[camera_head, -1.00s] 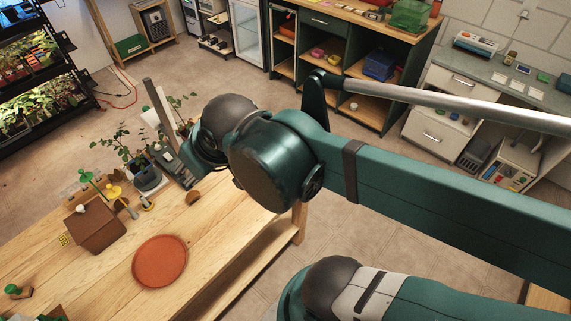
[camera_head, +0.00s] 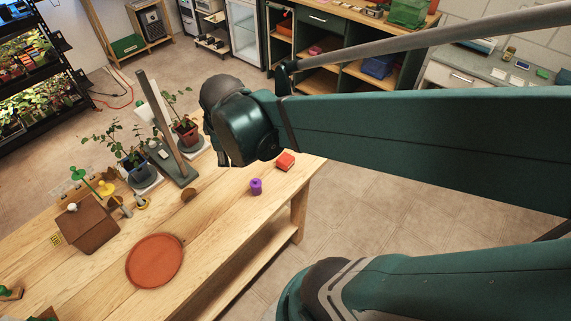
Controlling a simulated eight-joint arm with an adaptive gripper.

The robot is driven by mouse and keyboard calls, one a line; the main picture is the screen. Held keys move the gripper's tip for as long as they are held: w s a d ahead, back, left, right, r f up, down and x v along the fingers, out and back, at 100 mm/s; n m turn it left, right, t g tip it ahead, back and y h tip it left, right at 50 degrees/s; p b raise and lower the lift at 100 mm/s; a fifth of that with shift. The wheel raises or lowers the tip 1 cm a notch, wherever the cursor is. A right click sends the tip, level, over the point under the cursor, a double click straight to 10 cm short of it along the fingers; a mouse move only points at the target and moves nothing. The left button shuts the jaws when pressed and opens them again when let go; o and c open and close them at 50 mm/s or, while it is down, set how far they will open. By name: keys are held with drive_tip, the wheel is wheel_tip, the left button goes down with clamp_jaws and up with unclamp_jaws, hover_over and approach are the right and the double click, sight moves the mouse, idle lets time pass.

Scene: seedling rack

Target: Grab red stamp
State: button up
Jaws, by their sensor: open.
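I cannot make out a red stamp for certain. A small red block (camera_head: 285,161) lies on the wooden table near its right corner; I cannot tell whether it is a stamp. A small purple object (camera_head: 256,187) stands in front of it, to the left. My arm's dark green wrist hangs over the far right part of the table, left of the red block. My gripper's fingers are hidden behind the wrist. A green-topped object (camera_head: 10,292) stands at the table's left edge.
Potted plants (camera_head: 187,128) stand at the back. The table right of the plate is mostly clear.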

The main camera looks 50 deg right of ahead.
drive_tip(key=s+d+f+n+g+h+b, duration=0.1)
drive_tip(key=d+f+n+g, duration=0.1)
drive_tip(key=d+f+n, duration=0.3)
drive_tip(key=s+d+f+n+g+h+b, duration=0.1)
drive_tip(key=d+f+n+g+b, duration=0.1)
drive_tip(key=d+f+n, duration=0.3)
drive_tip(key=d+f, duration=0.4)
drive_tip(key=d, duration=0.3)
drive_tip(key=shift+s+d+f+b, duration=0.15)
drive_tip(key=shift+s+f+b, duration=0.05)
drive_tip(key=shift+s+b, duration=0.15)
drive_tip(key=shift+f, duration=0.15)
drive_tip(key=shift+b+x, duration=0.35)
drive_tip(key=shift+x, duration=0.8)
drive_tip(key=shift+b+x, duration=0.95)
drive_tip(key=shift+x, duration=1.65)
drive_tip(key=shift+d, duration=0.15)
drive_tip(key=shift+c, duration=0.7)
